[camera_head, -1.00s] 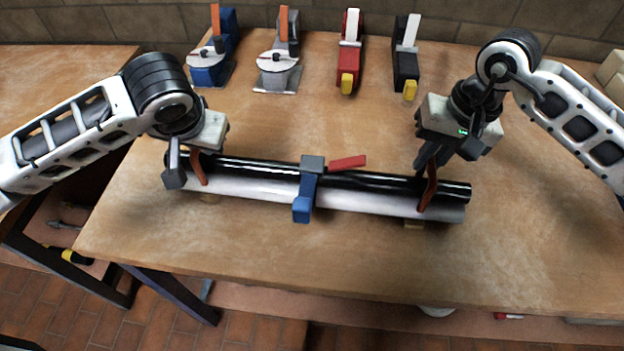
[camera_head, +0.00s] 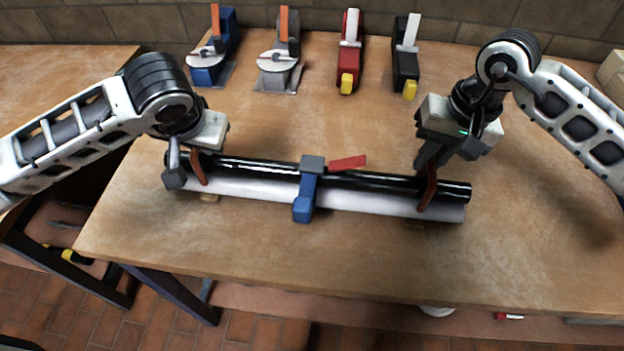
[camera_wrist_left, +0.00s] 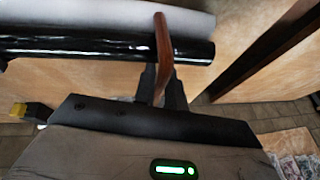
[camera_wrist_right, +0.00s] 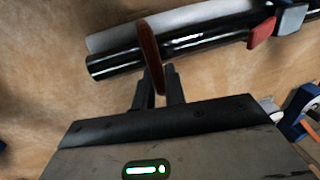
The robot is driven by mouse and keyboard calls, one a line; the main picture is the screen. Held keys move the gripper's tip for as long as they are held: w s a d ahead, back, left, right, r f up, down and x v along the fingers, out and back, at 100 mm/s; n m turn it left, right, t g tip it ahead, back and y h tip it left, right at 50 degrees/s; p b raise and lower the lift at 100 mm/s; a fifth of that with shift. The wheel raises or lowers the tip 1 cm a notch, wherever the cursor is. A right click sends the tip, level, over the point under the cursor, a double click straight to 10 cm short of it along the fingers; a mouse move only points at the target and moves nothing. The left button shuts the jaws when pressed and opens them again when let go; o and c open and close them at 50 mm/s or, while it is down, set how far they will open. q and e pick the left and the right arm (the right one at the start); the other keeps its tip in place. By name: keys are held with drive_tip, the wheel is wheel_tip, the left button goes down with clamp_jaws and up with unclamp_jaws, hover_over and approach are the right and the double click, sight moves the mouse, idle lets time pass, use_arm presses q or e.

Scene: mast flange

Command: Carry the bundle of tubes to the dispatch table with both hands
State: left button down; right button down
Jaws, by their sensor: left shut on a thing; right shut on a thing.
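The bundle of tubes (camera_head: 330,190) lies across the bench, a glossy black tube beside a pale one. A blue and grey clamp (camera_head: 305,195) with a red lever (camera_head: 347,162) grips its middle. My left gripper (camera_head: 188,172) is shut on the left brown loop (camera_head: 199,168); the left wrist view shows that loop between the fingers (camera_wrist_left: 163,85). My right gripper (camera_head: 430,163) is shut on the right brown loop (camera_head: 428,188), also seen between the fingers in the right wrist view (camera_wrist_right: 157,88). Small wooden blocks show under the bundle; I cannot tell whether it touches them.
Two clamps with round plates, blue (camera_head: 208,68) and grey (camera_head: 280,65), stand at the back of the bench (camera_head: 300,265). A red clamp (camera_head: 349,55) and a black clamp (camera_head: 405,60) stand beside them. Another wooden tabletop (camera_head: 60,70) is at left. The front of the bench is clear.

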use_arm(q)
drive_tip(key=shift+w+r, duration=0.1)
drive_tip(key=shift+r, duration=0.1)
use_arm(e)
drive_tip(key=shift+w+r, duration=0.1)
drive_tip(key=shift+r, duration=0.05)
